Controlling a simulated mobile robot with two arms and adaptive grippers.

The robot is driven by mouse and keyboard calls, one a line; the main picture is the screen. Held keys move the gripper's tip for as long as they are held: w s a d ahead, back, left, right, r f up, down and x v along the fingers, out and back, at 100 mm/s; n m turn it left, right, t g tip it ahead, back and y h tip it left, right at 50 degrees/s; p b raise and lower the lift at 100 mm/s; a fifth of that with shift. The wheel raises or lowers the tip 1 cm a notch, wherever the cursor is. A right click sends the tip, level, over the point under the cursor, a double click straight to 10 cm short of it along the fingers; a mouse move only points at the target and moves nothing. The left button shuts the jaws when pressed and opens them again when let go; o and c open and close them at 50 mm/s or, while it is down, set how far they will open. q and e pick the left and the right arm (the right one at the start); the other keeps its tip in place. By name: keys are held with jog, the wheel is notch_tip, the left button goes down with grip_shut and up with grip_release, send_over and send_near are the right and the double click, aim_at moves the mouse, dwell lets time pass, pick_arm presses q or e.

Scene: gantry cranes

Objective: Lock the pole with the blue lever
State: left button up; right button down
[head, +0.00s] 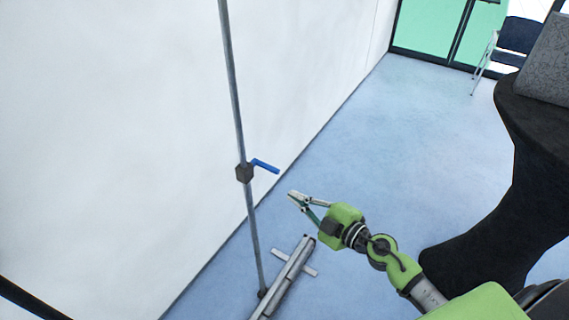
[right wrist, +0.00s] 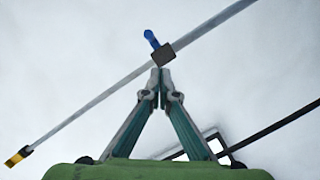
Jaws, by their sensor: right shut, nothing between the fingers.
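A thin grey pole (head: 234,85) stands nearly upright in front of a white wall. A dark clamp block (head: 244,173) sits on it at mid-height, with the blue lever (head: 265,166) sticking out sideways to the right. My right gripper (head: 292,195) is below and to the right of the lever, apart from it in the head view. In the right wrist view, the closed fingertips (right wrist: 160,77) are empty. Just above them in the picture are the clamp block (right wrist: 164,55) and the blue lever (right wrist: 151,39); contact cannot be told. My left gripper is not in view.
A grey metal base with a crossbar (head: 292,268) lies on the blue floor at the pole's foot. A black-draped table (head: 535,130) stands at the right, with a chair (head: 515,40) behind it. Open floor (head: 420,130) lies between wall and table.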

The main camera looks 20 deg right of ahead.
jog(key=r, duration=0.1)
jog(key=a+r+n, duration=0.1)
jog(key=r, duration=0.1)
jog(key=shift+r+y, duration=0.15)
jog(key=shift+y, duration=0.15)
jog(key=w+a+f+b, duration=0.1)
jog(key=w+f+b, duration=0.1)
jog(key=w, duration=0.9)
jog(key=shift+a+f, duration=0.35)
jog(key=shift+f, duration=0.4)
